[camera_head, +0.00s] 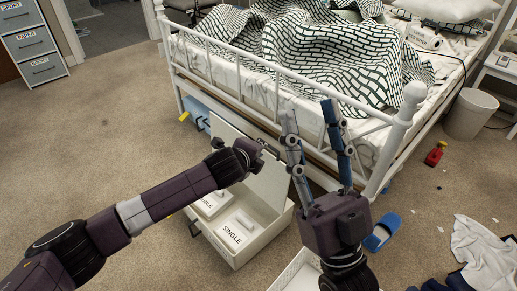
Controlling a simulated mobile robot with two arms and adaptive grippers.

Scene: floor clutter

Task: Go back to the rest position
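My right gripper (309,110) stands upright in the lower middle of the head view, its two long fingers apart and nothing between them. Its fingers overlap the bed's foot rail in the picture. My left gripper (262,150) is at the end of the dark arm coming in from the left. It appears over the open white storage box (268,190); its fingers are small and partly hidden, so I cannot tell if they are open. The box has compartments labelled "SINGLE" and, partly hidden, what seems to be "DOUBLE".
A white metal bed (225,75) with a patterned blanket (340,55) stands behind. A white basket (290,277) is by my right arm. A blue slipper (383,230), red toy (434,156), bin (470,114) and clothes (485,250) lie right. Carpet at left is clear.

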